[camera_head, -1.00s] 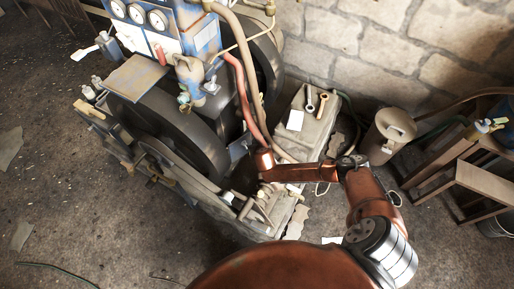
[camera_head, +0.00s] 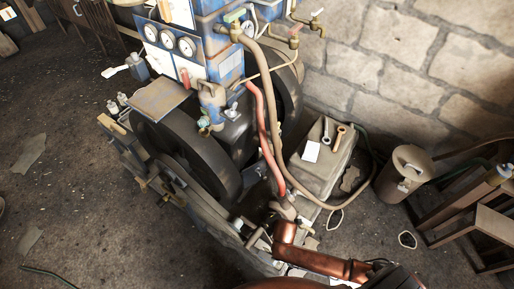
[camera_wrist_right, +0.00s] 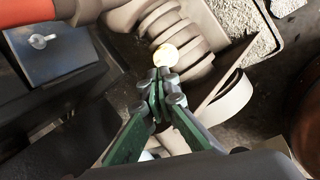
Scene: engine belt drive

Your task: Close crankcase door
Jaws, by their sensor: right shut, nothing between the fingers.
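The engine with its black flywheels (camera_head: 185,150) stands in the middle of the head view. I cannot pick out the crankcase door with certainty in either view. My right gripper (camera_wrist_right: 162,82) has green fingers pressed together, with nothing between them. Its tips are close to a round bright knob (camera_wrist_right: 166,55) in front of a grey ribbed part (camera_wrist_right: 185,45); I cannot tell if they touch. A thin brown plate (camera_wrist_right: 222,85) stands just right of the fingers. In the head view my copper right arm reaches the engine's near side, and its fingers are not distinguishable. My left gripper is not in view.
A dark box with a wing nut (camera_wrist_right: 42,42) and a red hose (camera_wrist_right: 25,10) lie left of the gripper. A grey casing (camera_head: 322,165) with wrenches and a paper, a metal can (camera_head: 405,170) and a wooden stand (camera_head: 480,225) are to the right. Hoses hang alongside the engine.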

